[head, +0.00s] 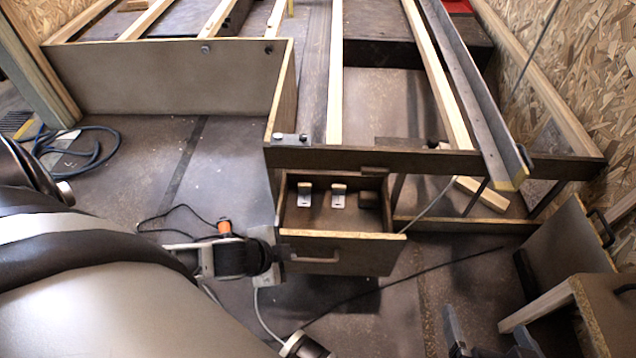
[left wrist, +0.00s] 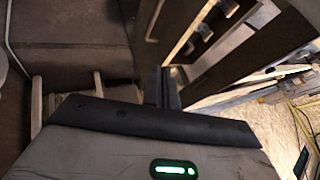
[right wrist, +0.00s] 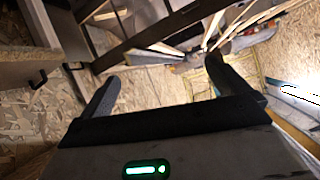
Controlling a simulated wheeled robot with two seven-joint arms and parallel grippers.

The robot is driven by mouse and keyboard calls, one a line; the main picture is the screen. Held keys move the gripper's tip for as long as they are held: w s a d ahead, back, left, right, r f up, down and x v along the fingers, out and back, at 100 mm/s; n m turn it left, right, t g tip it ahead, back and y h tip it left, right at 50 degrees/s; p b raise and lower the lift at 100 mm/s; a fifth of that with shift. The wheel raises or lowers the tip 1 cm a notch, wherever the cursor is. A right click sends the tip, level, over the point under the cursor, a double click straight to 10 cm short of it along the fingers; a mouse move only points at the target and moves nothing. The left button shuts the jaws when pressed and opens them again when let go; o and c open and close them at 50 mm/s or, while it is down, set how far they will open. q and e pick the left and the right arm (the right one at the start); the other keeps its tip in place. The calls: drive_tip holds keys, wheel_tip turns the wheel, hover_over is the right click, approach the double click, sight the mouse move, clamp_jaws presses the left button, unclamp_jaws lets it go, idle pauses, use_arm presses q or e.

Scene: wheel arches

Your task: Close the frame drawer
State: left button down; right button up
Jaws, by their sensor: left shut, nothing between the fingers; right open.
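The frame drawer (head: 345,256) is pulled out below the front beam of the wooden frame (head: 375,158), with its brown front panel and bar handle (head: 310,260) facing me. Inside it lie two small metal brackets with pale blocks (head: 338,195) and a dark block. My left gripper (head: 276,254) is at the drawer's front left corner, beside the handle; contact cannot be told. Its fingers are shut and empty in the left wrist view (left wrist: 162,88). My right gripper (head: 490,340) is low at the right, open and empty, apart from the drawer; its spread fingers show in the right wrist view (right wrist: 168,88).
A wooden cabinet with an open panel (head: 570,245) stands at the right, near my right gripper. A metal rail (head: 475,95) lies along the frame and juts past its front beam. Cables (head: 375,288) run over the floor. Floor in front of the drawer is mostly clear.

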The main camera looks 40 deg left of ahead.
use_arm(q)
wheel_tip(320, 180, down, 2)
drive_tip(key=b, duration=0.7)
approach(315, 240)
drive_tip(key=f, duration=0.1)
drive_tip(key=w+f, duration=0.1)
drive_tip(key=f, duration=0.1)
drive_tip(key=d+f, duration=0.1)
drive_tip(key=shift+w+d+f, duration=0.1)
drive_tip(key=shift+w+f, duration=0.15)
drive_tip(key=shift+w, duration=0.05)
drive_tip(key=shift+w+a+r+b, duration=0.15)
drive_tip(key=shift+w+a+b, duration=0.25)
drive_tip(key=shift+w, duration=0.2)
use_arm(e)
drive_tip(key=shift+w+a+r+m+t+y, duration=0.1)
drive_tip(key=shift+a+r+m+t+y, duration=0.25)
drive_tip(key=shift+a+t+y, duration=0.35)
drive_tip(key=shift+a+r+m+t+y, duration=0.15)
drive_tip(key=shift+a+r+t+y, duration=0.3)
drive_tip(key=shift+a+t+y, duration=0.2)
drive_tip(key=shift+r, duration=0.1)
